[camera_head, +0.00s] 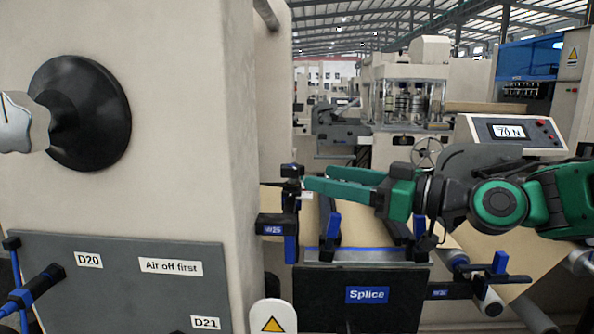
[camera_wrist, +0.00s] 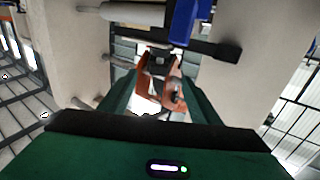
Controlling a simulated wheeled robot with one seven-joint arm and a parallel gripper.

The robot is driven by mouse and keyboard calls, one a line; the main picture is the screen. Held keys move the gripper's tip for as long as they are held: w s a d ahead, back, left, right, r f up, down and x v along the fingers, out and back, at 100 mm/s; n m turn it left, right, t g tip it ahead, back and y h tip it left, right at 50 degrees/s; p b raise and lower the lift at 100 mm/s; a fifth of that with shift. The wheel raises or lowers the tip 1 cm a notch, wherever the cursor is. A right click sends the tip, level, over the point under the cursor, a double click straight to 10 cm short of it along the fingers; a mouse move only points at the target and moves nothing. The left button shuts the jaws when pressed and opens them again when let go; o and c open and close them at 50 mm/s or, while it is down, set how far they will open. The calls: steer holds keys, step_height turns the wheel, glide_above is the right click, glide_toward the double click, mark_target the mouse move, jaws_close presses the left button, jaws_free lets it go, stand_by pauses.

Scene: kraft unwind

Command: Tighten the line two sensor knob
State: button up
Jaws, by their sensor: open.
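A dark sensor bracket with blue parts (camera_head: 291,248) stands at the left end of the splice table. Its small blue label (camera_head: 273,229) seems to start with W2, but is hard to read. A small dark and blue knob-like piece (camera_head: 291,170) sits at its top. My green gripper (camera_head: 306,184) reaches in from the right, with its fingertips close to that piece; contact cannot be told. In the wrist view my gripper (camera_wrist: 158,80) is open with nothing held between its fingers. A blue block (camera_wrist: 183,20) on a dark bar is above the fingertips there.
A second blue bracket (camera_head: 497,265) is at the right of the black Splice panel (camera_head: 350,300). A beige machine column (camera_head: 190,130) with a big black knob (camera_head: 92,112) fills the left. A 70 N display (camera_head: 510,132) stands behind my arm. Brown paper web (camera_head: 520,255) runs below it.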

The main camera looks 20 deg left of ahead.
mark_target(302, 172)
steer(key=x, duration=0.9)
steer(key=shift+w+a, duration=0.2)
steer(key=shift+w, duration=0.1)
steer(key=c, duration=1.1)
